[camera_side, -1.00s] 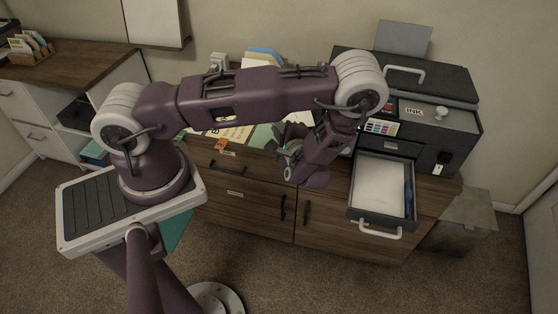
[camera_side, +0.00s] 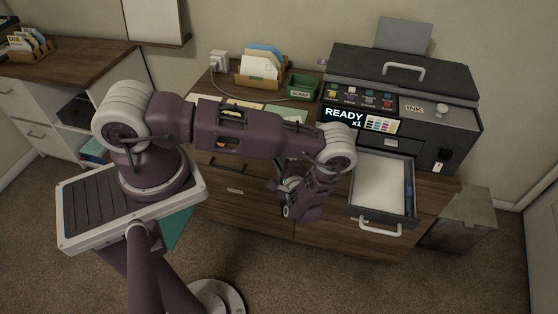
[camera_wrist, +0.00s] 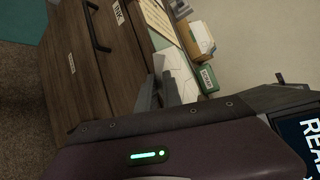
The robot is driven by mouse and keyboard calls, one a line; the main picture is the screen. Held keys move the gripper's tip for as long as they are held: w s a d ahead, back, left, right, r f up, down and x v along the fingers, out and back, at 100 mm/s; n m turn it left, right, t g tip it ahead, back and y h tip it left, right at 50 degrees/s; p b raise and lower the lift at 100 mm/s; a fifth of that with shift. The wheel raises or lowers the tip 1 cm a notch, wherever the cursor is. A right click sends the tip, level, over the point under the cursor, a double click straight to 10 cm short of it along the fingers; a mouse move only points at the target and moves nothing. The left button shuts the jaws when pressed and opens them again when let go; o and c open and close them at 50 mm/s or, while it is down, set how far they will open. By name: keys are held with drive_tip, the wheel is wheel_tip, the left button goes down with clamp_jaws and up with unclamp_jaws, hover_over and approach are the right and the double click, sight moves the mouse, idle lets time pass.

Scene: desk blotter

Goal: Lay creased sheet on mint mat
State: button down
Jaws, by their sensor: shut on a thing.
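My gripper (camera_side: 284,178) hangs in front of the cabinet's top edge in the side view. In the wrist view its grey fingertips (camera_wrist: 167,88) are close together, shut on the creased sheet (camera_wrist: 178,66), which shows white with faint fold lines just beyond them. Much of the sheet is hidden by the fingers, and I cannot make it out in the side view. The mint mat (camera_side: 287,112) shows as a pale green patch on the cabinet top, behind my forearm, which hides most of it.
A printer (camera_side: 437,117) with its paper drawer (camera_side: 382,186) pulled out stands at the right. A green scrap box (camera_side: 302,87) and an envelope holder (camera_side: 260,70) stand at the back. A cream paper (camera_side: 238,103) lies on the cabinet top. A grey bin (camera_side: 465,220) stands on the floor.

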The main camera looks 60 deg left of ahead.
drive_tip(key=c, duration=1.5)
unclamp_jaws()
